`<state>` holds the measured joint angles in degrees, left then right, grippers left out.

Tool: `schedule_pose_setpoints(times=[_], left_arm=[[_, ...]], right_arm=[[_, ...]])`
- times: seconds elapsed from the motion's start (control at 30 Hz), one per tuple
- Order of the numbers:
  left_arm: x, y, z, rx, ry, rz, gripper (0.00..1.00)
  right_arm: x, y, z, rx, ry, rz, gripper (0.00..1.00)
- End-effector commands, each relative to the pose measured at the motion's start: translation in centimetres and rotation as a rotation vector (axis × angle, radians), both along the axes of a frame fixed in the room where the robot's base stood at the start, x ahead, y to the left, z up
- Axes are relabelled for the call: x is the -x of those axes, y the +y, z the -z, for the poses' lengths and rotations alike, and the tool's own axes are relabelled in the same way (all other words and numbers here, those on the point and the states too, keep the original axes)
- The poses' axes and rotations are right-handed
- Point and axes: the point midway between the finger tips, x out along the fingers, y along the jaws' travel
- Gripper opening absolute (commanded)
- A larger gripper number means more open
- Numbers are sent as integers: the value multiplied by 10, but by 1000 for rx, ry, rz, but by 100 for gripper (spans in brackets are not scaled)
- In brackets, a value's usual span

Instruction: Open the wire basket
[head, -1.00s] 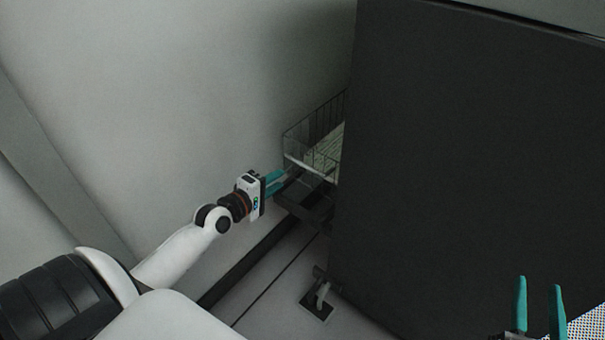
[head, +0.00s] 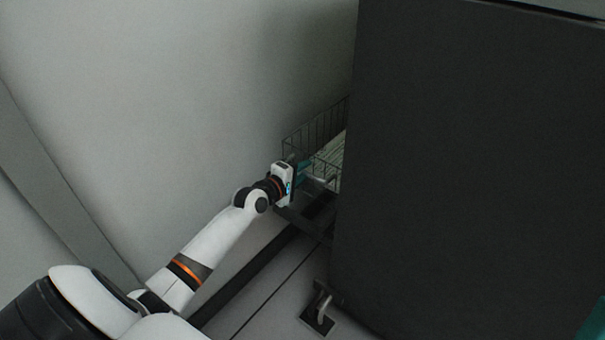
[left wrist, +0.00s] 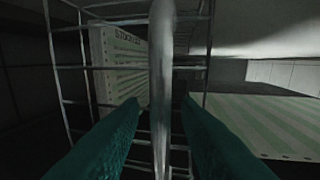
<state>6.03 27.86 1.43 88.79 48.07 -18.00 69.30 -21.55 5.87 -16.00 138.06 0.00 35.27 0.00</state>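The wire basket (head: 318,132) sticks out from behind the left side of a dark cabinet in the head view. Its wire grid also shows in the left wrist view (left wrist: 75,68). My left gripper (head: 312,173) is at the basket's front. In the left wrist view its two teal fingers (left wrist: 162,112) are apart, one on each side of an upright metal bar (left wrist: 163,70). There is a gap between the bar and each finger. Only a teal bit of my right gripper (head: 594,325) shows at the bottom right corner.
The large dark cabinet (head: 450,170) fills the right side and hides much of the basket. A pale wall (head: 150,110) stands to the left.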

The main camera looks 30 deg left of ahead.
Motion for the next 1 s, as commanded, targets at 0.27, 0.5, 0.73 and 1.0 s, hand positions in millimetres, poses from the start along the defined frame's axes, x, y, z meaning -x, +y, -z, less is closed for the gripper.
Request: schedule_pose_setpoints(times=[0.27,0.5,0.73,1.0], left_arm=[[-2,0,1,0,1,0,30],[-2,0,1,0,0,0,2],[-2,0,1,0,1,0,0],[-1,0,0,0,2,0,0]], right_arm=[[3,-1,-1,-7,-21,-1,36],[3,-1,-1,-6,-20,-1,36],[3,-1,-2,-6,-21,-1,36],[-6,1,2,12,43,2,36]])
